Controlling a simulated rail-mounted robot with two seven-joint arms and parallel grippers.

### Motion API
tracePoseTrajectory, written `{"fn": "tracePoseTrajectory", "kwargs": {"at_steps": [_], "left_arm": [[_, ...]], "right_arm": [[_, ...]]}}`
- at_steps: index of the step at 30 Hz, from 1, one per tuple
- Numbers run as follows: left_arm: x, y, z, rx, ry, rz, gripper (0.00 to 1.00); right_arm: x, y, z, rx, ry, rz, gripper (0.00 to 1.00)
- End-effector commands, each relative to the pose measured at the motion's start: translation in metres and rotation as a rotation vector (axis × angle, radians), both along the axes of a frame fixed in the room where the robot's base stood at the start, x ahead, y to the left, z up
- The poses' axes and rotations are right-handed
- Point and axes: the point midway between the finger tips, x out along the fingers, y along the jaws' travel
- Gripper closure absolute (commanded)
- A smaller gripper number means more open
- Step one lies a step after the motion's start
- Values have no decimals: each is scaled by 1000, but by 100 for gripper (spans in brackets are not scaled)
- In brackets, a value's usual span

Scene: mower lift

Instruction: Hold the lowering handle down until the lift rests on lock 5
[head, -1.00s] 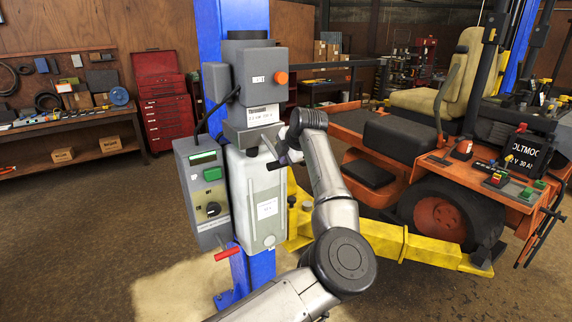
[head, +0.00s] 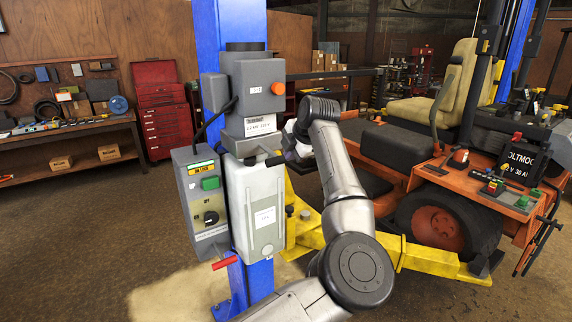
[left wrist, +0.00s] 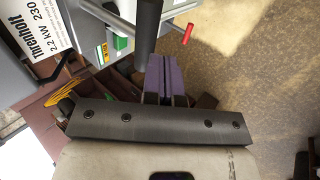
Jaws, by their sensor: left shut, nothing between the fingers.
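The power unit (head: 258,200) is a pale tank with a grey motor box above, on the blue lift post. A short black-gripped handle (head: 270,161) sticks out at its upper front; it also shows as a dark bar in the left wrist view (left wrist: 148,28). My left gripper (head: 284,153) is beside this handle. In the left wrist view its purple fingers (left wrist: 165,72) are shut and empty, close to the bar; I cannot tell whether they touch. The control box (head: 203,200) has an amber display (head: 203,169). The lift's yellow arm (head: 420,260) carries the orange mower (head: 400,190).
A red-gripped lever (head: 225,263) sticks out low on the post, below the control box. A workbench (head: 70,128) and a red tool cabinet (head: 166,110) stand behind at left. Open floor lies at the front left.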

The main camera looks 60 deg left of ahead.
Motion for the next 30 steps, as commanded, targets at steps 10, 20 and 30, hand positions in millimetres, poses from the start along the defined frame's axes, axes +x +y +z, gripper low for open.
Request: {"fn": "tracePoseTrajectory", "kwargs": {"at_steps": [10,20,30], "left_arm": [[0,-31,44,2,-1,-1,100],[-1,-38,55,2,-1,2,100],[-1,-38,55,3,-1,2,100]], "right_arm": [[0,-1,-10,-4,3,4,57],[0,-3,-11,-12,2,9,57],[0,-2,-11,-8,2,6,57]]}}
